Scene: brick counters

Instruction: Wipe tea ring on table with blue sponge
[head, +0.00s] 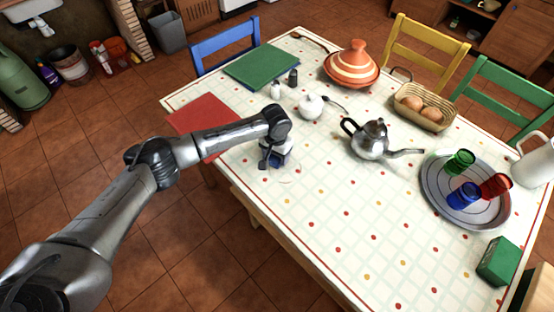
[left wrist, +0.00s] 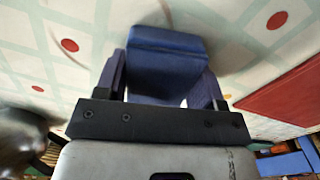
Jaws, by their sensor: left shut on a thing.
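My left gripper (head: 272,162) points down at the near left part of the table, shut on a blue sponge. In the left wrist view the blue sponge (left wrist: 166,48) sits between the two fingers, close to or on the tablecloth. In the head view the sponge is mostly hidden by the gripper. A faint tea ring (head: 291,181) shows as a thin arc on the cloth just beside the gripper; the rest of it is hidden. My right gripper is not in view.
A red placemat (head: 203,122) lies left of the gripper and a green placemat (head: 262,67) behind it. A sugar bowl (head: 311,106), a metal teapot (head: 371,138) and a tray (head: 440,207) with coloured cups stand further right. The cloth in front of the teapot is clear.

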